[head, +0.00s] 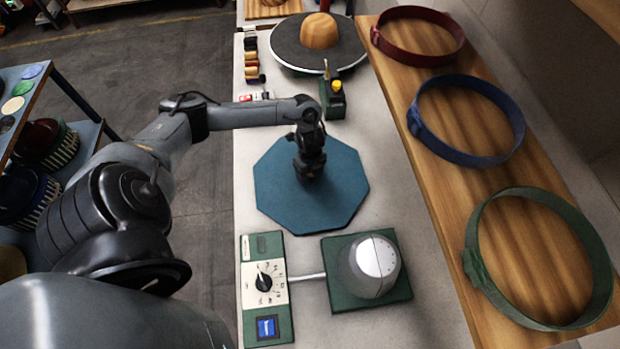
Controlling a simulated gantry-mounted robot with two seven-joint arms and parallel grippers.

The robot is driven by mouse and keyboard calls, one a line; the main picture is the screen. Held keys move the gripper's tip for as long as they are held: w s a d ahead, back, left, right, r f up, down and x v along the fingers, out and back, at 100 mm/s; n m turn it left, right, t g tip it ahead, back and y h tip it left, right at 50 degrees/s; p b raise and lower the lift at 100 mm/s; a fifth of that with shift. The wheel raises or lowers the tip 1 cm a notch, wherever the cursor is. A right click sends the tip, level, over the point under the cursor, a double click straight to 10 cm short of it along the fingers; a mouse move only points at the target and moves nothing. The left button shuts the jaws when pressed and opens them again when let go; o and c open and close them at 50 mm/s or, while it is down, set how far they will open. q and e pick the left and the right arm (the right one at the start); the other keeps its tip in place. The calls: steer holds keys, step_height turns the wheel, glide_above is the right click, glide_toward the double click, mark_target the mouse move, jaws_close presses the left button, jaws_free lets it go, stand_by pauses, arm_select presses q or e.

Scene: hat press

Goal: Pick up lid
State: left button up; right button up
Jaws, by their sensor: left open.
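No thing here shows clearly as a lid; I cannot tell which one it is. A flat blue octagonal piece (275,190) lies on the grey worktop. My left gripper (309,170) points down over its middle, open, with the fingers small and dark. I cannot tell whether the fingertips touch the blue piece, and nothing shows between them. My right gripper is not in view.
A control panel (265,285) joins the silver body by a rod. A green box with a yellow button (333,97) stands behind the octagon. Red (418,58), blue (466,160) and green (535,325) rings lie on a wooden board at right. A wooden dome (319,32) sits at the back.

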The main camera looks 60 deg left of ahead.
arm_select(q)
steer(key=shift+c, duration=0.3)
jaws_close()
steer(key=shift+r, duration=0.1)
